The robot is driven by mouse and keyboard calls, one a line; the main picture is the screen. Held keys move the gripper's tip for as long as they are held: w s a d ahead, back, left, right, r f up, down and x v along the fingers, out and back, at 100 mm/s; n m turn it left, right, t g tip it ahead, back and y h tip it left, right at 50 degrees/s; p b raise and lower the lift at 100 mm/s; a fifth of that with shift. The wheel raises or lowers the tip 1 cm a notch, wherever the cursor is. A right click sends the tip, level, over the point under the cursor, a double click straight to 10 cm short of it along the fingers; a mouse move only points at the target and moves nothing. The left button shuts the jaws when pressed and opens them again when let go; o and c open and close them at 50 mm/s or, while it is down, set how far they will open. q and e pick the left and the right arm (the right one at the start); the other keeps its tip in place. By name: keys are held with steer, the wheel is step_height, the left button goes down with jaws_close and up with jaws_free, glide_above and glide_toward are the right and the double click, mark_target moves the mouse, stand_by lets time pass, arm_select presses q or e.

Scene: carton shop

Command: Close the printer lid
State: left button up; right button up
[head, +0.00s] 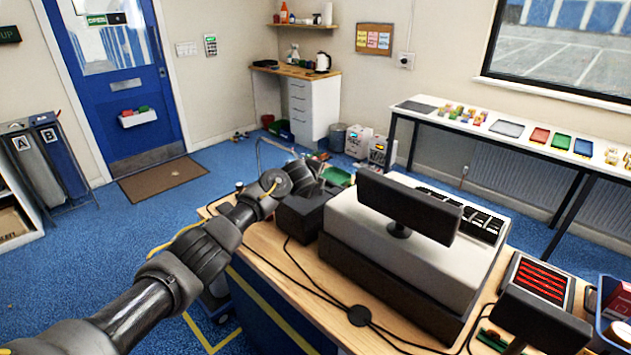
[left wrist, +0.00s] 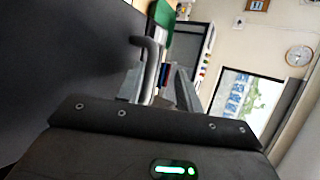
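A small black box (head: 302,216), which looks like the printer, stands on the wooden counter at the left of the till. Its lid cannot be made out clearly. My left arm reaches in from the lower left, and my left gripper (head: 312,178) is just behind the box, partly hidden. In the left wrist view my left gripper (left wrist: 163,88) has its two fingers apart. A grey bent bar (left wrist: 149,62) shows by the left finger; whether it touches is unclear. A large dark surface (left wrist: 60,60) fills the left of that view. My right gripper is not in view.
The till's dark screen (head: 408,206) and pale body (head: 385,240) stand right of the box. Cables and a black disc (head: 359,315) lie on the counter (head: 300,265). A red-striped tray (head: 540,279) and another dark screen (head: 540,318) are at the right.

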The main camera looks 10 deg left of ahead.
arm_select(q)
steer(key=shift+s+a+f, duration=0.1)
stand_by(0.4)
steer(key=shift+s, duration=0.15)
steer(key=b+v, duration=0.1)
steer(key=v, duration=0.9)
steer(key=shift+s+r, duration=0.2)
steer(key=shift+r, duration=0.05)
